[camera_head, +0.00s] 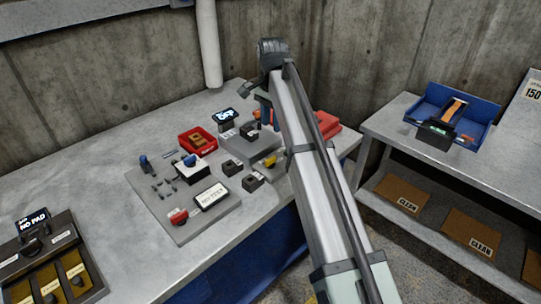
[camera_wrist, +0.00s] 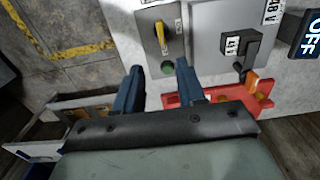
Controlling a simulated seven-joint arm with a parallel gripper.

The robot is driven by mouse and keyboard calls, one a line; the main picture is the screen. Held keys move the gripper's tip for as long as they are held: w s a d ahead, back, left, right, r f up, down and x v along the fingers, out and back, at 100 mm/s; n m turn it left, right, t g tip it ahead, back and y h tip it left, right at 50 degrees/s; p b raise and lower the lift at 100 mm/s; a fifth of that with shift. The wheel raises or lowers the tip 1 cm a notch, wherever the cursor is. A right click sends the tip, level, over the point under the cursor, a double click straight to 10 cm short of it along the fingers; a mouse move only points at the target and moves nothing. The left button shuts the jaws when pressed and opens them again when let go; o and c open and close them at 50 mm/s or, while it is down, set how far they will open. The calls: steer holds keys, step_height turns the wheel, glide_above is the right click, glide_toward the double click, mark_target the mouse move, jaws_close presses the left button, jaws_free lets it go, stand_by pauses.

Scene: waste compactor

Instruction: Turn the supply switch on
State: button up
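No readable label names the supply switch. In the head view my arm partly hides this area.
A red tray (camera_wrist: 180,101) with orange pieces lies close by my right finger. The bench (camera_head: 120,165) also holds a grey board (camera_head: 205,222) with small parts and a red bin (camera_head: 197,141). A second bench (camera_head: 400,120) with a blue bin (camera_head: 480,128) stands right.

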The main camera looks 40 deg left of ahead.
mark_target(270, 158)
step_height(270, 158, down, 14)
steer(key=shift+s+a+r, duration=0.1)
steer(key=shift+s+r, duration=0.05)
steer(key=shift+r, duration=0.1)
stand_by(0.4)
jaws_close()
stand_by(0.3)
